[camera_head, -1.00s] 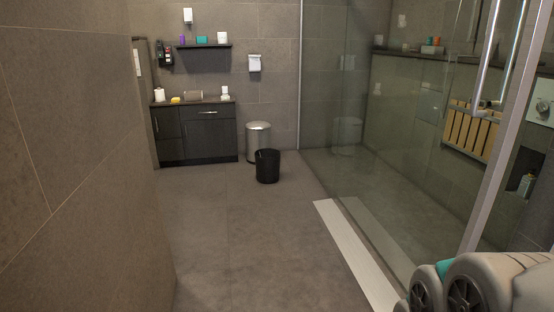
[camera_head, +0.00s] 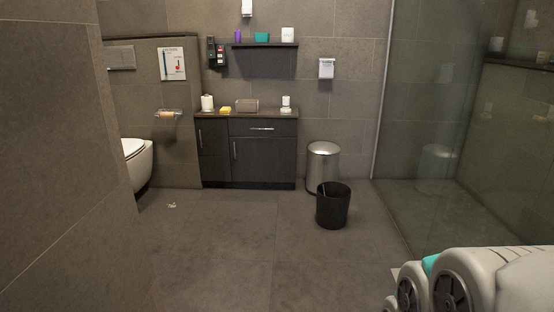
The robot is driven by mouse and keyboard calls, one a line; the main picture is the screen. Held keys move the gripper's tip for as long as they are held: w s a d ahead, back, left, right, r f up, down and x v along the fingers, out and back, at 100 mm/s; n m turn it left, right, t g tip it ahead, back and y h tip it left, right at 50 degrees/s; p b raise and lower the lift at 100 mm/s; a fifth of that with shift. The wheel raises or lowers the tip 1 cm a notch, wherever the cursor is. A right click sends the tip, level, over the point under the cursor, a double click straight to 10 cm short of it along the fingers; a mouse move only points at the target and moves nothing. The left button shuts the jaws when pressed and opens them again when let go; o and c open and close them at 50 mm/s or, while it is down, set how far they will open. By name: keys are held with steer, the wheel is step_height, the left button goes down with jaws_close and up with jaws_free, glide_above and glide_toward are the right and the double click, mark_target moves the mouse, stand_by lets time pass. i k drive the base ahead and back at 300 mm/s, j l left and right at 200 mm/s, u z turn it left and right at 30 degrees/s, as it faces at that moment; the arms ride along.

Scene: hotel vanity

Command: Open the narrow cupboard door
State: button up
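The dark vanity cabinet (camera_head: 262,158) stands against the back wall. Its narrow cupboard door (camera_head: 213,152) is on the left side and is shut, with a small vertical metal handle (camera_head: 200,138) near its left edge. To its right are a wider door with a vertical handle (camera_head: 235,149) and a drawer with a horizontal handle (camera_head: 262,128) above it. Part of my arm shows at the lower right, far from the cabinet. My gripper is not in view.
A black bin (camera_head: 333,206) and a steel pedal bin (camera_head: 323,165) stand right of the cabinet. A tiled wall (camera_head: 55,160) is close on the left, a toilet (camera_head: 137,160) beyond it. A glass shower screen (camera_head: 425,110) is on the right. The floor (camera_head: 235,235) ahead is mostly clear.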

mark_target(212, 133)
steer(key=i+j, duration=0.1)
steer(key=i, duration=1.95)
steer(key=i+j+z, duration=0.1)
steer(key=i+j, duration=0.45)
steer(key=i+j+z, duration=0.1)
steer(key=i+j, duration=0.45)
steer(key=j, duration=0.2)
steer(key=j+z, duration=0.25)
steer(key=j, duration=1.15)
steer(key=i, duration=0.05)
